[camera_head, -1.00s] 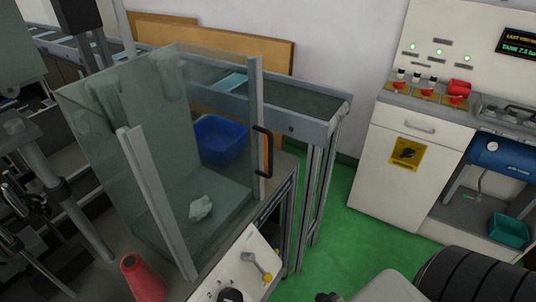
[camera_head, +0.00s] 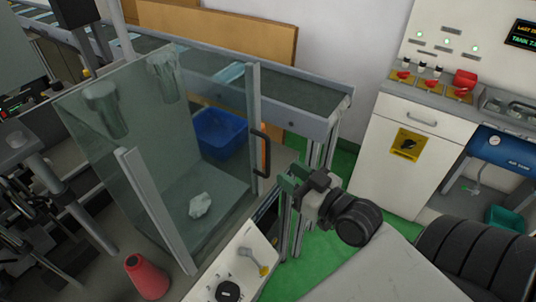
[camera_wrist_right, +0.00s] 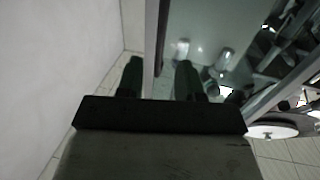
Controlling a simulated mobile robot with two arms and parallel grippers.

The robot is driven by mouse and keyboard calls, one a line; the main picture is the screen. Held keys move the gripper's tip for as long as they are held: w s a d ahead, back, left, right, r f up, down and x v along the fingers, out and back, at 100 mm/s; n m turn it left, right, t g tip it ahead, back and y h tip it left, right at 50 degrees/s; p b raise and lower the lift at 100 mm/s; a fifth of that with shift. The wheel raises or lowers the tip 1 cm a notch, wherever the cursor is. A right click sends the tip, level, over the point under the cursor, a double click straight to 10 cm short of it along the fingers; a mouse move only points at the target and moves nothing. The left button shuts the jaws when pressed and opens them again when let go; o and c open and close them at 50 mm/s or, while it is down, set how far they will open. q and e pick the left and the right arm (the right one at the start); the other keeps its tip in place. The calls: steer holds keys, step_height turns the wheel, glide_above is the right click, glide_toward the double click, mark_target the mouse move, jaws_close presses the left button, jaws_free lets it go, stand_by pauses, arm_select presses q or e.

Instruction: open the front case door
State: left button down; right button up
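The glass case (camera_head: 105,160) stands left of centre in the head view. Its front case door (camera_head: 205,150) is a clear pane between two grey posts and looks closed. A dark upright handle (camera_head: 265,152) with an orange part sits by the right post. My right gripper (camera_head: 285,181) is just right of and below the handle, apart from it. In the right wrist view its two green fingers (camera_wrist_right: 160,78) are spread, with a grey post (camera_wrist_right: 152,45) showing between or beyond them. Whether they touch the post is unclear. My left gripper is not seen.
A blue bin (camera_head: 220,133) and a conveyor (camera_head: 290,98) lie behind the case. A red cone-shaped object (camera_head: 146,276) and a white panel (camera_head: 241,265) are in front of it. A white cabinet (camera_head: 388,176) stands right; green floor (camera_head: 345,162) shows between.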

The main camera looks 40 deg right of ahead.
mark_target(269, 160)
steer(key=shift+w+a+p, duration=0.25)
steer(key=shift+w+p, duration=0.05)
steer(key=shift+w, duration=0.9)
steer(key=shift+w+a+p, duration=0.25)
steer(key=shift+w, duration=0.95)
steer(key=shift+w+a+p, duration=0.25)
steer(key=shift+w+p, duration=0.05)
steer(key=shift+w, duration=0.9)
jaws_close()
